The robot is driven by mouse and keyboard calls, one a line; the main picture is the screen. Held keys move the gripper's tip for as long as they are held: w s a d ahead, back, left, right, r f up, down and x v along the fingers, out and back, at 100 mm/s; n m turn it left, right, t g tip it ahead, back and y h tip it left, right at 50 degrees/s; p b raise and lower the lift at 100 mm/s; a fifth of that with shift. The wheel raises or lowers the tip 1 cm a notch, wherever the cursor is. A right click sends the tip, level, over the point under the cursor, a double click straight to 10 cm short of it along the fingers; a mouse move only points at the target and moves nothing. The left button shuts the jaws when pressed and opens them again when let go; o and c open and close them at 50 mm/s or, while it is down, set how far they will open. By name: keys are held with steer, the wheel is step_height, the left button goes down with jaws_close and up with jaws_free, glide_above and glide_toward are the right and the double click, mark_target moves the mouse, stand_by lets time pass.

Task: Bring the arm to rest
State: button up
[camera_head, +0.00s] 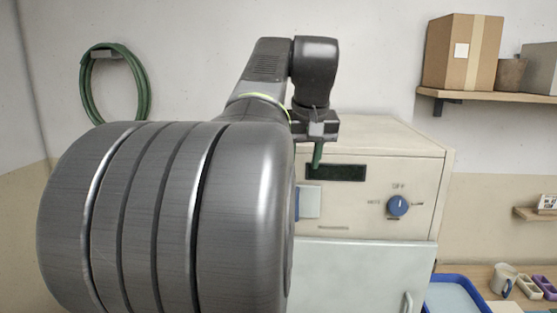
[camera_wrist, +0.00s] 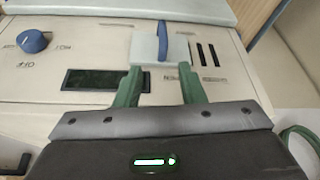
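My arm reaches over the front of a cream machine with a control panel (camera_head: 370,215). My gripper (camera_head: 317,156) is in front of the panel's upper part, close to the dark display (camera_head: 336,172). In the wrist view its two green fingers (camera_wrist: 160,82) are apart, with nothing between them. Beyond the fingertips is a pale square plate with a blue lever (camera_wrist: 162,42). I cannot tell whether the fingertips touch the panel. In the head view the plate (camera_head: 311,203) is partly hidden by my arm.
A blue dial (camera_head: 398,205) is on the panel's right. A pale door (camera_head: 350,275) is below. A shelf (camera_head: 500,95) holds a cardboard box (camera_head: 462,52). A blue tray (camera_head: 453,278) and a mug (camera_head: 503,279) are at lower right. A green hose (camera_head: 86,98) hangs at left.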

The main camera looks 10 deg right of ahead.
mark_target(298, 197)
steer(key=p+x, duration=0.1)
steer(key=x, duration=1.2)
steer(key=shift+f, duration=0.2)
steer(key=shift+w+a+f, duration=0.1)
steer(key=shift+f, duration=0.15)
steer(key=shift+a, duration=0.2)
steer(key=shift+w+a+r, duration=0.1)
steer(key=shift+a, duration=0.15)
steer(key=shift+d, duration=0.1)
